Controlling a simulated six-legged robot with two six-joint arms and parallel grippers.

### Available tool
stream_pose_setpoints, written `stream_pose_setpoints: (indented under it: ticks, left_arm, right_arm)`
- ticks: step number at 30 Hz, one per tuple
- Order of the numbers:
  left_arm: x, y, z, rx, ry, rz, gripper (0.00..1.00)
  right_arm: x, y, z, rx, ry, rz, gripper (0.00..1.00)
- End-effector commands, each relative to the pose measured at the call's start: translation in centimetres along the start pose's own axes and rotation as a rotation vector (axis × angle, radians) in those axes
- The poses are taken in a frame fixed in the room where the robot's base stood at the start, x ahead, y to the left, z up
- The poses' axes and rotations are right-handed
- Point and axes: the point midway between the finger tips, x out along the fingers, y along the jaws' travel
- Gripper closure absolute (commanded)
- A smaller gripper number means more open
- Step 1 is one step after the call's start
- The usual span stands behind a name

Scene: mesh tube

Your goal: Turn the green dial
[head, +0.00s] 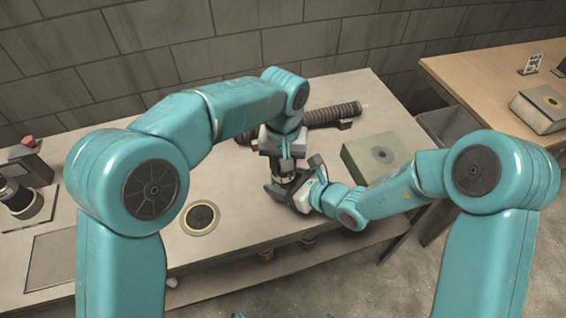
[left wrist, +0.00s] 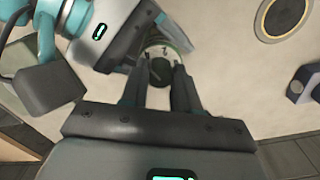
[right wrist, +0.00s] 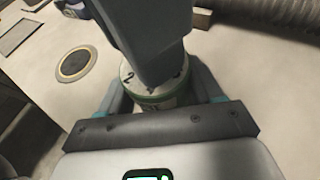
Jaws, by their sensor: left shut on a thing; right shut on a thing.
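The green dial (right wrist: 152,100) is a short upright cylinder with a pale numbered ring and a green band. It also shows in the left wrist view (left wrist: 162,50), with a dark round centre. My left gripper (left wrist: 158,74) comes down from above, its fingers shut on either side of the dial's top. My right gripper (head: 288,192) comes from the right, low at the table, and is shut around the dial's body. In the head view the two grippers meet and mostly hide the dial. In the right wrist view my left gripper covers its top.
A dark ribbed tube (head: 325,115) lies behind the grippers. A greenish box (head: 376,157) stands to the right. A dark disc with a tan ring (head: 201,217) is on the table at left. Black equipment (head: 20,198) stands at far left. A wooden table (head: 490,75) is at far right.

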Motion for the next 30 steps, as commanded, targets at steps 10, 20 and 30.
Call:
stream_pose_setpoints:
  ticks: [10,20,30]
  left_arm:
    - [-0.07,0.00,-0.04,-0.042,0.002,0.000,1.00]
    - [-0.07,0.00,-0.04,-0.041,0.002,0.000,0.44]
    - [-0.35,0.02,-0.04,-0.040,0.002,0.001,0.43]
  right_arm:
    - [-0.01,0.01,-0.05,0.001,0.001,0.000,0.71]
    - [-0.01,0.01,-0.05,0.001,0.002,0.000,0.71]
    - [0.00,0.01,-0.01,0.000,0.000,0.000,0.71]
